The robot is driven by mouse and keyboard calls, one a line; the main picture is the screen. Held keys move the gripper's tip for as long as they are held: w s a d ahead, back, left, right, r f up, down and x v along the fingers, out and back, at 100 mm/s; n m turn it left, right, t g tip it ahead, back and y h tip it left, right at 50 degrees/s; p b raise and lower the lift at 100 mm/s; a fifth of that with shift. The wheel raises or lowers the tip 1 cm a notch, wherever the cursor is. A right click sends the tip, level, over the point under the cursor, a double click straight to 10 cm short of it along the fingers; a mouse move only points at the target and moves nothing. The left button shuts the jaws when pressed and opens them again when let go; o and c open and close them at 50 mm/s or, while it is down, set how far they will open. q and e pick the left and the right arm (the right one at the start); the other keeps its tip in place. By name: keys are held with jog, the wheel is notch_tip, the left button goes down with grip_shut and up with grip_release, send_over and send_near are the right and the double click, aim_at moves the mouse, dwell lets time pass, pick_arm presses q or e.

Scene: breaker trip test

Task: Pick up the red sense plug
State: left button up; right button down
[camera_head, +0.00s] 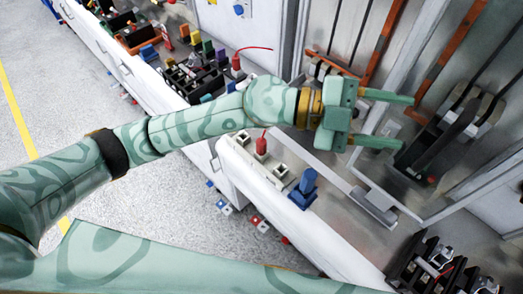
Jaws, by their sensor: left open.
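A red plug (261,146) with a thin red lead stands upright in a pale socket block on the white ledge, just below my left forearm. A second red plug (236,62) with a red lead stands farther back, beside the tray of coloured parts. I cannot tell which one is the sense plug. My left gripper (406,121) is open and empty, its two green fingers pointing right towards the open cabinet. It is well to the right of both plugs and touches neither. My right gripper is not in view.
A blue plug (303,188) stands on the ledge right of the near red plug. A cabinet with orange bars (446,62) and a black-handled switch (440,135) is at the right. Black terminal blocks (428,268) are at lower right.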

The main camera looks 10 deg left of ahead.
pick_arm(q)
notch_tip(320, 180, down, 6)
jog(key=a+m+g+y, duration=0.1)
jog(key=a+g+y, duration=0.1)
jog(key=y, duration=0.3)
jog(key=n+t+y, duration=0.2)
jog(key=n+y, duration=0.4)
jog(key=y, duration=0.7)
send_near(261, 141)
notch_tip(261, 141, down, 5)
jog(key=shift+w+f+p, duration=0.1)
jog(key=shift+w+p, duration=0.1)
jog(key=shift+p, duration=0.15)
jog(key=f, duration=0.3)
jog(key=s+f, duration=0.1)
jog(key=f, duration=0.1)
jog(key=shift+d+f, duration=0.4)
jog(key=c, duration=1.1)
